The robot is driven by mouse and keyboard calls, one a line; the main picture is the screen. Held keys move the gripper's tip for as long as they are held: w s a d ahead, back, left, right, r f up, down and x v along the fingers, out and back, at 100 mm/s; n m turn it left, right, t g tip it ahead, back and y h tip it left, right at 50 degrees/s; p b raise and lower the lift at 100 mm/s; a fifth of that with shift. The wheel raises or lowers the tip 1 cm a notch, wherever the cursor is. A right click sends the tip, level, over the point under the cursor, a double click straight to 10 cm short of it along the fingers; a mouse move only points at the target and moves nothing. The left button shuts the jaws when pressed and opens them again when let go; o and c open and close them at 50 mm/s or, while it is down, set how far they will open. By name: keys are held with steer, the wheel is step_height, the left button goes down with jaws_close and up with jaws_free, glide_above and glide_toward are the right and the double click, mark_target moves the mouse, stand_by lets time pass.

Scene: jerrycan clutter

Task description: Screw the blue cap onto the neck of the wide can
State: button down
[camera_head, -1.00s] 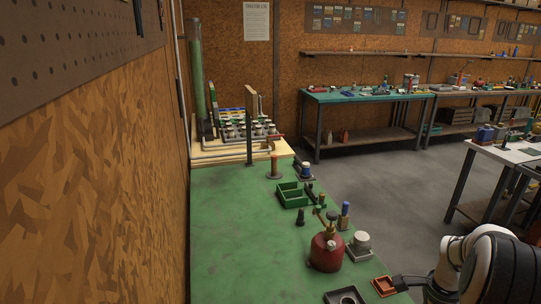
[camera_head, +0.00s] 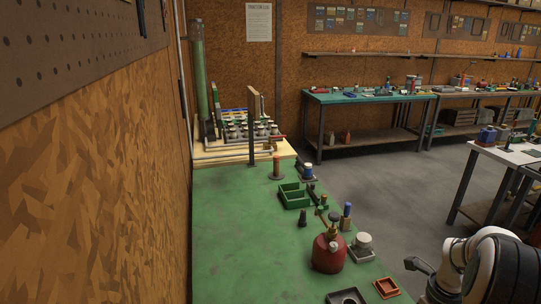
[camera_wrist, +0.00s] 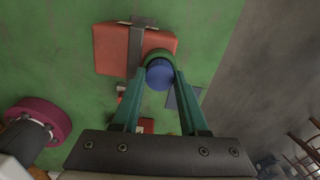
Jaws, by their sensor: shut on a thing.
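A blue cap (camera_wrist: 159,74) is between the two teal fingertips of my gripper (camera_wrist: 159,68) in the wrist view. My gripper is shut on it. A wide orange-red can (camera_wrist: 108,50) with a grey strap lies beyond the fingertips; its neck cannot be made out. In the head view, my gripper (camera_head: 412,264) is at the lower right, above and beyond the right bench edge; the cap is too small to tell there. I cannot match the wide can to anything in the head view.
A round red can (camera_head: 328,254) stands on the green bench, with a small orange tray (camera_head: 386,288) to its right. Behind are a green tray (camera_head: 292,196) and small bottles. A magenta ring (camera_wrist: 62,118) shows at left in the wrist view. The bench's left part is clear.

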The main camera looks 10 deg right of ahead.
steer(key=c, duration=0.8)
jaws_free()
steer(key=shift+o, duration=0.2)
steer(key=shift+r, duration=1.5)
steer(key=o, duration=0.6)
steer(key=shift+c, duration=0.2)
steer(key=c, duration=0.5)
